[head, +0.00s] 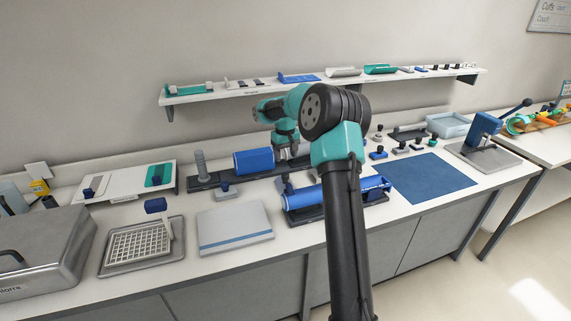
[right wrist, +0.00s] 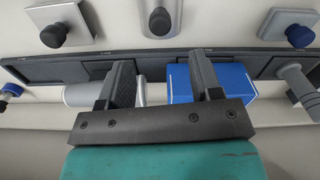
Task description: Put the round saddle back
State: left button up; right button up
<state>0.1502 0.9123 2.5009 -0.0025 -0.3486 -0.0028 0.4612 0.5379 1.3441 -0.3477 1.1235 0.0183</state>
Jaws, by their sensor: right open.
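A grey saddle with a rounded body and a black knob (right wrist: 159,20) lies at the top middle of the right wrist view, in front of the dark rail (right wrist: 45,70); I take it for the round saddle. My right gripper (right wrist: 163,80) is open and empty over the rail. In the head view the right gripper (head: 290,152) is partly hidden by my arm, beside the blue block (head: 253,161). My left gripper is not in view.
A square grey piece with a dark knob (right wrist: 60,25) and one with a blue knob (right wrist: 296,30) flank the rounded one. A grey post (head: 201,165) stands on the rail's left end. A blue roller (head: 310,196) lies in front. A blue mat (head: 425,178) is clear.

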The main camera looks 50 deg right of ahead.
jog(key=shift+r, duration=0.3)
dwell(0.5)
